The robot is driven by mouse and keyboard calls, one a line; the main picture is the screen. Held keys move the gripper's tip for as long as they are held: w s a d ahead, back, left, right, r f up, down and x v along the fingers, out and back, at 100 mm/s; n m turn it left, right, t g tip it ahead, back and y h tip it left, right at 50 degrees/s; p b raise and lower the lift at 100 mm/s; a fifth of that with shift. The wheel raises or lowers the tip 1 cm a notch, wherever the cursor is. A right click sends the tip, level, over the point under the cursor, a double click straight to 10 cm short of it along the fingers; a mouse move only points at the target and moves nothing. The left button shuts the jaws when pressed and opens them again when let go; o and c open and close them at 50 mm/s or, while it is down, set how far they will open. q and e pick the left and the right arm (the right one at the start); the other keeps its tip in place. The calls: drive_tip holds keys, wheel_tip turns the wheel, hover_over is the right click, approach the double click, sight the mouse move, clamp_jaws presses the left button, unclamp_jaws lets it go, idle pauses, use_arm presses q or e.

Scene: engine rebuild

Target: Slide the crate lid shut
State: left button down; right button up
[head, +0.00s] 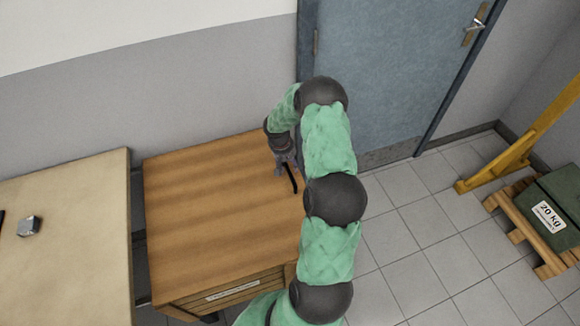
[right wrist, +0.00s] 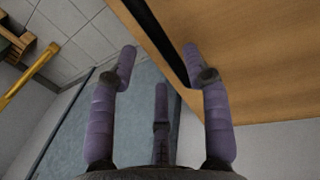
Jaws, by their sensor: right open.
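The wooden crate (head: 248,285) stands in the middle of the head view, with a white label on its front. Its flat wooden lid (head: 205,205) covers the top as far as I can see; my right arm hides part of its right side. In the right wrist view the lid (right wrist: 260,60) fills the upper right, with a dark strip (right wrist: 150,22) along its edge. My right gripper (head: 284,170) is at the lid's right edge, beside a short black bar. In the right wrist view its purple fingers (right wrist: 160,52) are spread, with the strip between them; contact is unclear. My left gripper is out of view.
A pale table (head: 75,240) with a small metal block (head: 29,226) stands left of the crate, across a narrow gap. A blue door (head: 400,60) is behind. A green 20 KG box (head: 555,205) on a pallet and a yellow frame (head: 530,140) stand right. Tiled floor between is clear.

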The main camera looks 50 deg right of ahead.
wheel_tip(320, 180, up, 10)
drive_tip(key=w+a, duration=0.1)
drive_tip(key=shift+a, duration=0.3)
idle(0.5)
